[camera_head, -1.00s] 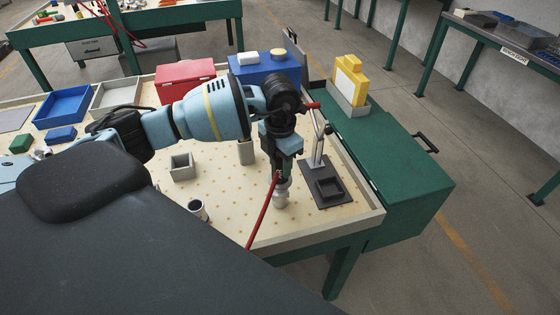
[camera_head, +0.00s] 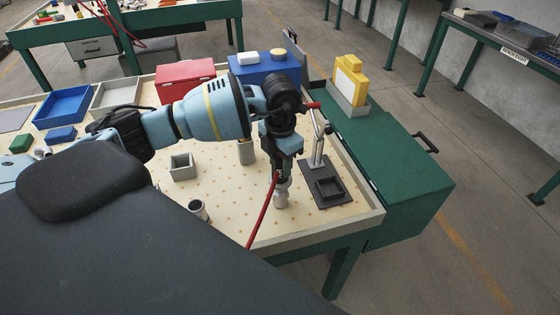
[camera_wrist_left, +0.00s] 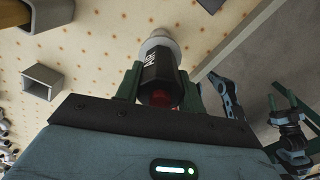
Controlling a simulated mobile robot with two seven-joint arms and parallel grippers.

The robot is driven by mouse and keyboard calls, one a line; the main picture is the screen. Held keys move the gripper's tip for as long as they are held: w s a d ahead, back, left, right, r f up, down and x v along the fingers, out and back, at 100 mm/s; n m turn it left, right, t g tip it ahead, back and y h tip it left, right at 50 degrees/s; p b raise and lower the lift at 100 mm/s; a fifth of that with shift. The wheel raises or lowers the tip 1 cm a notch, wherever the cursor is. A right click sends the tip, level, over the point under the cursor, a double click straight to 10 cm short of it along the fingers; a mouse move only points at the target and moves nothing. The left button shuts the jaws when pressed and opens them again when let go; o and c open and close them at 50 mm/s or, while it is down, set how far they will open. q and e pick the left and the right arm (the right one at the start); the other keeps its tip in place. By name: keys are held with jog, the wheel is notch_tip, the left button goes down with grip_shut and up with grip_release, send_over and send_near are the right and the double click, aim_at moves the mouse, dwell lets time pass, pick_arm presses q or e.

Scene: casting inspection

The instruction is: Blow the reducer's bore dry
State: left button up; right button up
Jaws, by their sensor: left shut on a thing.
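The reducer (camera_head: 281,197) is a light grey stepped piece standing on the pegboard-like table top; its wide rim also shows in the left wrist view (camera_wrist_left: 160,40). My left gripper (camera_head: 283,168) is shut on a black air nozzle (camera_wrist_left: 158,72) with white lettering and a red end, held between its green fingers. The nozzle points down at the top of the reducer. I cannot tell whether its tip is inside the bore. A red hose (camera_head: 262,212) runs down from it to the table's front edge.
A dark stand (camera_head: 342,199) with a square tray is just right of the reducer. A short dark tube (camera_head: 198,209) and a grey square box (camera_head: 183,172) are left, a grey cylinder (camera_head: 247,152) behind. Red (camera_head: 185,85) and blue (camera_head: 262,72) boxes line the back.

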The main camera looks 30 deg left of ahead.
pick_arm(q)
jog(key=shift+r+p, duration=0.45)
jog(key=shift+r, duration=0.95)
jog(key=shift+r+p, duration=0.4)
jog(key=shift+r, duration=2.2)
pick_arm(e)
jog(key=shift+t, duration=0.5)
jog(key=shift+w+r, duration=1.3)
jog(key=shift+r, duration=0.25)
